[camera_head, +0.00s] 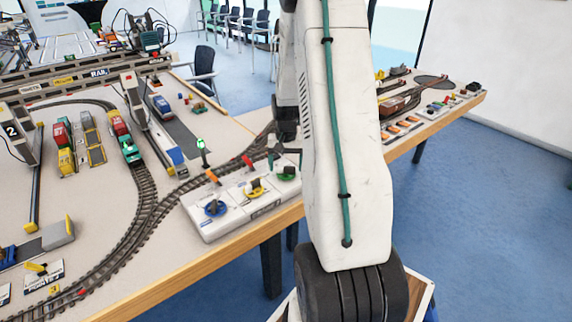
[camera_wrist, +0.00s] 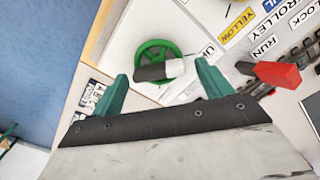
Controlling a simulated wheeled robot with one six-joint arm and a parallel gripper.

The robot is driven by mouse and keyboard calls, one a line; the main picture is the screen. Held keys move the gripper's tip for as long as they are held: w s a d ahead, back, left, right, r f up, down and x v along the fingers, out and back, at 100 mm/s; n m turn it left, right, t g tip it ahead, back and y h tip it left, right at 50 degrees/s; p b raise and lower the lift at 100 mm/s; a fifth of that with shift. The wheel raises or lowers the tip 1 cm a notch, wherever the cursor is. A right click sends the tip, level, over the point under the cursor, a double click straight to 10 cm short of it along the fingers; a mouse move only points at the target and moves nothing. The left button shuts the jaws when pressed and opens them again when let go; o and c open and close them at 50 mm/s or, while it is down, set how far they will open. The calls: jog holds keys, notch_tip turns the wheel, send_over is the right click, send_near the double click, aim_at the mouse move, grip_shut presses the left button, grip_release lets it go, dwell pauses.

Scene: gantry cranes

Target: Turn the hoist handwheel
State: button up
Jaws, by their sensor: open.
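A green handwheel (camera_head: 287,175) sits at the right end of a white control panel (camera_head: 235,205) on the table's front edge. In the wrist view the green handwheel (camera_wrist: 152,44) has a dark and white grip bar across it. A label beginning "UP" lies beside it, partly hidden. My gripper (camera_wrist: 163,76) is open, with its two green fingers on either side of the wheel's near part. In the head view my gripper (camera_head: 284,150) hangs just above the green wheel, partly hidden by my arm. Whether the fingers touch the wheel cannot be told.
A yellow handwheel (camera_head: 254,189) and a blue handwheel (camera_head: 215,208) share the panel. A red lever (camera_wrist: 277,74) stands right of my gripper in the wrist view. A signal post (camera_head: 203,152) and model track (camera_head: 150,205) lie close behind and left.

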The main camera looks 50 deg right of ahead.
jog(key=shift+r, duration=0.1)
notch_tip(320, 180, up, 8)
jog(key=shift+f, duration=0.15)
